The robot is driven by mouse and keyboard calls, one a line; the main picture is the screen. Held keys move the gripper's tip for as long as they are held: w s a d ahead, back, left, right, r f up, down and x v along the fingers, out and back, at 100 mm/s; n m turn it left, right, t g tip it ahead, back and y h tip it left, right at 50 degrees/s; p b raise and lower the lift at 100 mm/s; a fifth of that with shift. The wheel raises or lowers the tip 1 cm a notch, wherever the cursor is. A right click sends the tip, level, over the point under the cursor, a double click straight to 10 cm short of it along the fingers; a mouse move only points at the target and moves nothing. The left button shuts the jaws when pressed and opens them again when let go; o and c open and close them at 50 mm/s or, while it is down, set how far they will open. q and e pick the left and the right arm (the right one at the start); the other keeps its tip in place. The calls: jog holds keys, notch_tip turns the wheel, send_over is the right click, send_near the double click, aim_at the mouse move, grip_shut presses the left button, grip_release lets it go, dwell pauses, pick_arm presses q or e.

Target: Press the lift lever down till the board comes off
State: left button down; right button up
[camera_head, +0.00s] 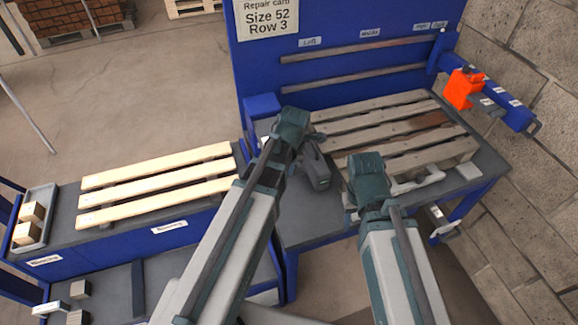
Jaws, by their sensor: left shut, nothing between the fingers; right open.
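A worn pallet (365,115) lies on the blue repair cart's table, with one darker brown board (428,121) near its middle. My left gripper (320,178) is shut and empty over the table at the pallet's near left side. My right gripper (372,178) is open at the pallet's near edge, and its fingers are mostly hidden by my own wrist. A blue arm (512,112) with an orange block (463,88) juts out at the cart's right side. I cannot tell for sure which part is the lift lever.
Pale new boards (155,185) lie on a bench at left, beside a grey tray (48,195) with wooden blocks. A blue back panel (340,25) closes the far side. A block wall (545,190) bounds the right. Open floor (150,90) lies behind the bench.

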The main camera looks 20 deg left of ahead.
aim_at(289, 177)
pick_arm(q)
jog(key=shift+t+y, duration=0.5)
jog(key=shift+t, duration=0.2)
jog(key=f+b, duration=0.2)
jog(key=f, duration=0.1)
jog(key=f+b, duration=0.1)
jog(key=shift+s+f+b, duration=0.25)
jog(key=shift+f+b, duration=0.1)
jog(key=shift+b, duration=0.05)
jog(key=shift+t+y, duration=0.3)
jog(key=shift+t, duration=0.2)
jog(key=b+x, duration=0.8)
jog(key=shift+d+f, duration=0.15)
jog(key=shift+d, duration=0.05)
jog(key=shift+w+a+f+b, duration=0.3)
jog(key=shift+w+f+b, duration=0.25)
jog(key=shift+b, duration=0.3)
jog(key=shift+s+f, duration=0.1)
jog(key=shift+f, duration=0.05)
pick_arm(e)
notch_tip(289, 177, down, 16)
jog(key=shift+s+d+r, duration=0.15)
jog(key=shift+s+r, duration=0.05)
jog(key=shift+s, duration=0.05)
pick_arm(q)
jog(key=shift+b, duration=0.3)
jog(key=shift+a, duration=0.1)
